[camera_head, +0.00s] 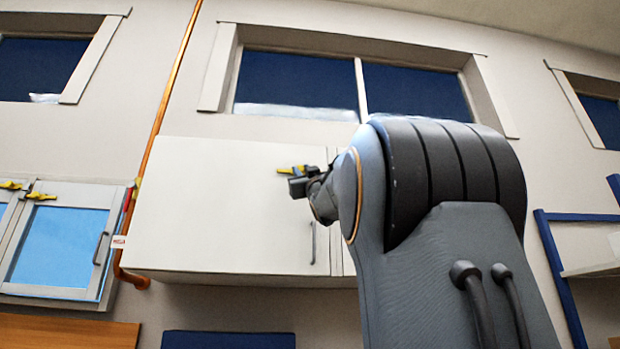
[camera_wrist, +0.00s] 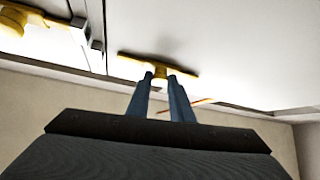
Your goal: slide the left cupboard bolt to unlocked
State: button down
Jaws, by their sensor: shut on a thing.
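A yellow bolt (camera_head: 286,171) is mounted on the white wall cupboard (camera_head: 225,205), near the top right corner of its wide left door. My gripper (camera_head: 301,181) is at this bolt, with my arm reaching in from the right. In the wrist view the bolt (camera_wrist: 160,69) has a long flat bar with a knob below its middle. The two fingers of my gripper (camera_wrist: 160,80) are shut around that knob, one on each side. A second yellow bolt (camera_wrist: 14,19) shows at the upper left of the wrist view. My arm hides the cupboard's right part in the head view.
A door handle (camera_head: 313,243) hangs below the bolt. A glass-door cabinet (camera_head: 60,245) with yellow latches (camera_head: 40,196) is at the left, beside an orange pipe (camera_head: 165,100). A blue-framed shelf (camera_head: 556,260) stands at the right. Windows (camera_head: 296,83) are above.

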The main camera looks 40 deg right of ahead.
jog(key=shift+w+a, duration=0.15)
jog(key=shift+a, duration=0.1)
jog(key=c, duration=1.6)
grip_release()
jog(key=shift+w+a, duration=0.15)
jog(key=shift+a, duration=0.05)
jog(key=shift+o, duration=0.2)
jog(key=shift+d, duration=0.1)
jog(key=b+v, duration=0.4)
jog(key=v, duration=0.4)
jog(key=shift+b, duration=0.4)
